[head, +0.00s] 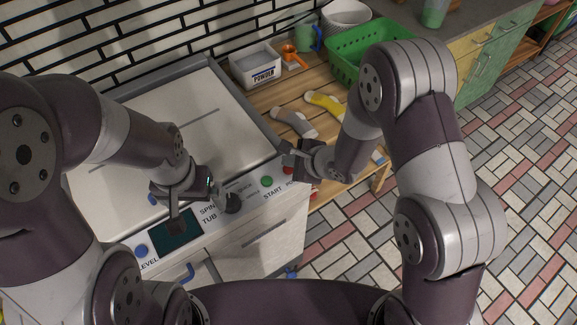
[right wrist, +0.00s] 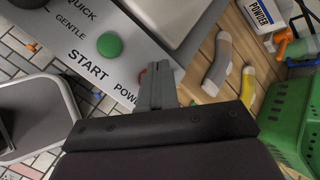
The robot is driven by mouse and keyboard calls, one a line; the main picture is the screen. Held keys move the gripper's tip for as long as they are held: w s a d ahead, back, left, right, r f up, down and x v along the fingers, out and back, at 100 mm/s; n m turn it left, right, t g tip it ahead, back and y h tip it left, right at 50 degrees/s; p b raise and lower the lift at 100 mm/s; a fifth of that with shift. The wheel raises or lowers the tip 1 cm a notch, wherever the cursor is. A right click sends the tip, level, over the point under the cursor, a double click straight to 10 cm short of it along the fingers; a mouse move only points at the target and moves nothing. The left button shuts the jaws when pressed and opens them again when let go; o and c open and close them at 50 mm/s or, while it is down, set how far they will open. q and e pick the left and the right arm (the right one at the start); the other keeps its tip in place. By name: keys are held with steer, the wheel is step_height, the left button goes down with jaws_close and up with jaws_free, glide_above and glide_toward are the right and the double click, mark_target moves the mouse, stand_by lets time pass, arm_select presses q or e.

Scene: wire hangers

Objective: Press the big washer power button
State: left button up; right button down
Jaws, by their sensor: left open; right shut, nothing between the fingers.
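The washer's slanted front panel (head: 222,209) carries a green START button (head: 267,181) and a red power button (head: 288,170) near its right end. My right gripper (head: 286,158) is shut and empty, at the red button. In the right wrist view, its closed fingers (right wrist: 156,86) cover most of the red button (right wrist: 142,74), and only a sliver shows beside the partly hidden POWER label. I cannot tell whether the fingertips touch the button. The green button (right wrist: 109,45) is fully visible to the left. My left gripper (head: 195,208) is open and empty over the panel near the dark display.
A wooden bench (head: 275,93) right of the washer holds a powder box (head: 256,69), an orange scoop (head: 291,55), socks (head: 294,121) and a green basket (head: 345,66). A dark knob (head: 232,203) and blue button (head: 141,250) are also on the panel.

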mark_target(291, 170)
steer(key=shift+f, duration=0.35)
steer(key=shift+f, duration=0.45)
stand_by(0.4)
steer(key=shift+r, duration=0.1)
steer(key=shift+r+p, duration=0.75)
steer(key=shift+p, duration=0.4)
step_height(291, 170, up, 5)
steer(key=p, duration=0.6)
steer(key=shift+r, duration=0.1)
stand_by(0.4)
